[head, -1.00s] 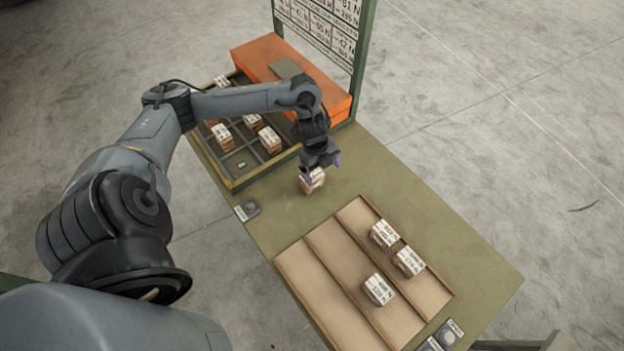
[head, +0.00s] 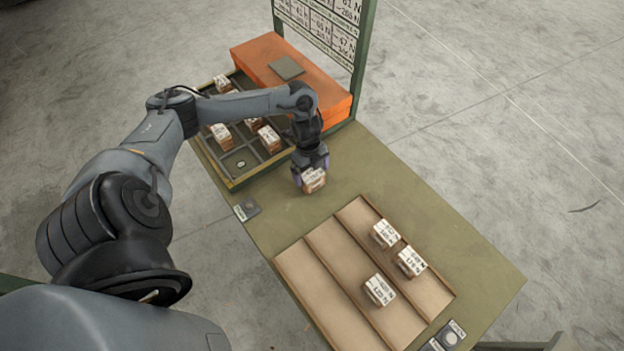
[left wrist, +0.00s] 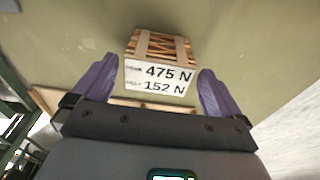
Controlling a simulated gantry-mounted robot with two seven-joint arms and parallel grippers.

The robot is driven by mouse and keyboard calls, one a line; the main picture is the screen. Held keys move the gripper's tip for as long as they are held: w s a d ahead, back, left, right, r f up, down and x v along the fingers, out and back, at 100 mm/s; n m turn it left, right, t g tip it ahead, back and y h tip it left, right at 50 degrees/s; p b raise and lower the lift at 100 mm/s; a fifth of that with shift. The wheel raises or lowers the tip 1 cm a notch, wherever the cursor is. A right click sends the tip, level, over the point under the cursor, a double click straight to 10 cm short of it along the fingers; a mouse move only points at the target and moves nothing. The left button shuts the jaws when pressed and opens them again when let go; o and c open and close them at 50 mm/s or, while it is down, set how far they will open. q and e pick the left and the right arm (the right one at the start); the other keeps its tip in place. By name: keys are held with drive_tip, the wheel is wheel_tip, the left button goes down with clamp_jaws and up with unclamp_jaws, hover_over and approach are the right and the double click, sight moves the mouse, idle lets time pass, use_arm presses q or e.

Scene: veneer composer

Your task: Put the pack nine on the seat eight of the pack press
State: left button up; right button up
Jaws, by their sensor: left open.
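A small veneer pack (head: 314,179) with a white label stands on the green table between the pack press and the wooden tray. In the left wrist view the pack (left wrist: 158,72) shows a label reading 475 N and 152 N. My left gripper (head: 311,176) is open, its purple fingers on either side of the pack; I cannot tell whether they touch it. The pack press (head: 236,184) is a framed grid of dark seats at the back left, several of them holding packs (head: 221,137). The arm hides part of the grid. My right gripper is not in view.
An orange block (head: 330,95) with a grey plate (head: 287,68) lies behind the grid, near a board of numbers (head: 325,25). The wooden tray (head: 300,283) holds three packs (head: 380,290) toward the front. Buttons sit at the table edges (head: 247,208).

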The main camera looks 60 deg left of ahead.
sight(312, 174)
use_arm(q)
drive_tip(key=f, duration=0.3)
drive_tip(key=shift+d+f, duration=0.1)
drive_tip(key=shift+d, duration=0.3)
drive_tip(key=shift+c, duration=0.2)
drive_tip(key=c, duration=0.9)
drive_tip(key=shift+c, duration=0.8)
